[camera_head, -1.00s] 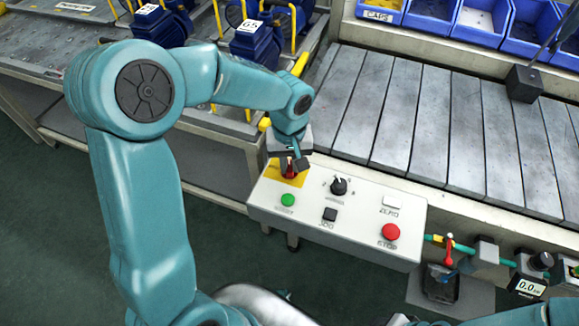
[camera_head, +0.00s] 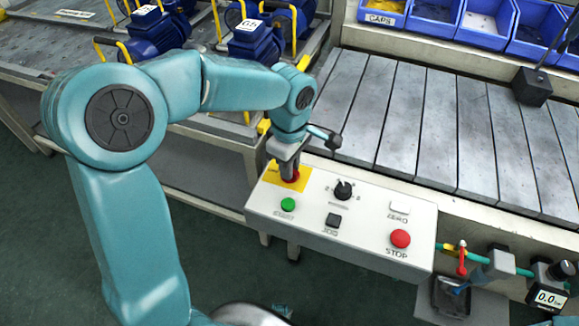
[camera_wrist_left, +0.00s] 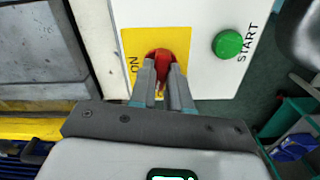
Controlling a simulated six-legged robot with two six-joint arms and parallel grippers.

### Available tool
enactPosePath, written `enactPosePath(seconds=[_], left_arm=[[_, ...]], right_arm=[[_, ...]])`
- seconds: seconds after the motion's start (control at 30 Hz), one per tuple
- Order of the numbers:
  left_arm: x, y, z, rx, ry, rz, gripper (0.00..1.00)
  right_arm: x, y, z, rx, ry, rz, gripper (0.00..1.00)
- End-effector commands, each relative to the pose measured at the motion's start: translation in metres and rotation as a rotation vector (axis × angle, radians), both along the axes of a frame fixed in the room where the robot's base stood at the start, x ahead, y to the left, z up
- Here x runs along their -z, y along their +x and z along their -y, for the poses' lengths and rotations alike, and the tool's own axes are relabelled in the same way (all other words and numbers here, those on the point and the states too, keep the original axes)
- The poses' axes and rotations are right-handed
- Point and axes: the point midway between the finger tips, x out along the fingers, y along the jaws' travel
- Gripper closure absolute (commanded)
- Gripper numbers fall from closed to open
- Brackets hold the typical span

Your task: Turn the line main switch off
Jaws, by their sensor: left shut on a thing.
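The line main switch (camera_head: 291,176) is a red rotary knob on a yellow plate (camera_head: 271,178) at the left end of the white control panel. It also shows in the left wrist view (camera_wrist_left: 160,55), with the word ON on the plate to its left. My left gripper (camera_head: 288,172) reaches down from above and is shut on the red knob. In the left wrist view its two fingers (camera_wrist_left: 162,80) lie on either side of the knob's grip and hide part of it. My right gripper is in neither view.
The control panel (camera_head: 365,222) also carries a green START button (camera_head: 288,205), a black JOG button (camera_head: 333,220), a black selector (camera_head: 343,190), a white ZERO button (camera_head: 400,208) and a red STOP button (camera_head: 400,239). A slatted conveyor (camera_head: 440,120) lies behind it.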

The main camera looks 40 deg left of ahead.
Motion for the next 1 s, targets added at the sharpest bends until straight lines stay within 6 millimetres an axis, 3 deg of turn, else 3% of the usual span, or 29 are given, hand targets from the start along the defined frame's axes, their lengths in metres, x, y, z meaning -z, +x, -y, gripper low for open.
enactPosePath(seconds=[0.4,0.97,1.0], left_arm=[[-0.0023,0.0014,0.0001,-0.194,0.000,0.007,1.00],[-0.0033,0.0020,-0.0001,-0.227,-0.001,0.010,1.00],[-0.0034,0.0021,-0.0001,-0.227,-0.002,0.010,0.80]], right_arm=[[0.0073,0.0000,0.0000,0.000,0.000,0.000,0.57],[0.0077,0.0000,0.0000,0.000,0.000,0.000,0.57],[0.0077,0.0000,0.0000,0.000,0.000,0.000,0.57]])
